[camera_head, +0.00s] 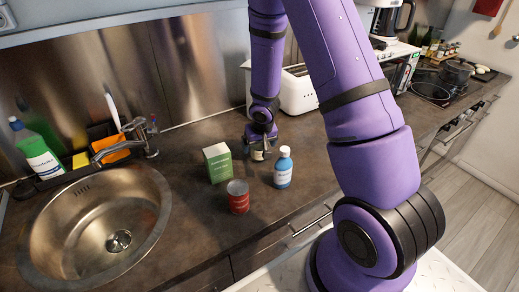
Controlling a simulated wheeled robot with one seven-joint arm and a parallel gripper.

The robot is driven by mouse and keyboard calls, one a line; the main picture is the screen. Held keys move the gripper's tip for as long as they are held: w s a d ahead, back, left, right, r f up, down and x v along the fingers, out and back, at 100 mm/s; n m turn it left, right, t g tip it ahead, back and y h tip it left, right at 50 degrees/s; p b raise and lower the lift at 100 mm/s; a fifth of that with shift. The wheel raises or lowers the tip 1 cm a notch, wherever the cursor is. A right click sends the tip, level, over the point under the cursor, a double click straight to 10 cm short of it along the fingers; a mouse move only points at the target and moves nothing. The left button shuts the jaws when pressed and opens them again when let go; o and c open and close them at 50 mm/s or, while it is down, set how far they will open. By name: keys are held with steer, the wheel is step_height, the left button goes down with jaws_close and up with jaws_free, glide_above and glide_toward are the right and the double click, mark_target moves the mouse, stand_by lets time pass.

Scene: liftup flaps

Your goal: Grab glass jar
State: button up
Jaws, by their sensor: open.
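A small jar (257,154), seemingly the glass jar, stands on the dark countertop (190,135) between a green box and a blue bottle. My gripper (260,146) is pointed down right at the jar, with its fingers around or just in front of the jar's top; I cannot tell which. The gripper is open. Its fingers and wrist hide part of the jar, so its lid and contents are hard to make out.
Close by stand the green box (217,163), the blue bottle with a white cap (283,168) and a red can (238,197). A white toaster (298,92) is behind. The sink (95,225) is at left. The counter's front edge runs below the can.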

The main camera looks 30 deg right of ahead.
steer(key=c, duration=1.1)
steer(key=shift+r, duration=0.15)
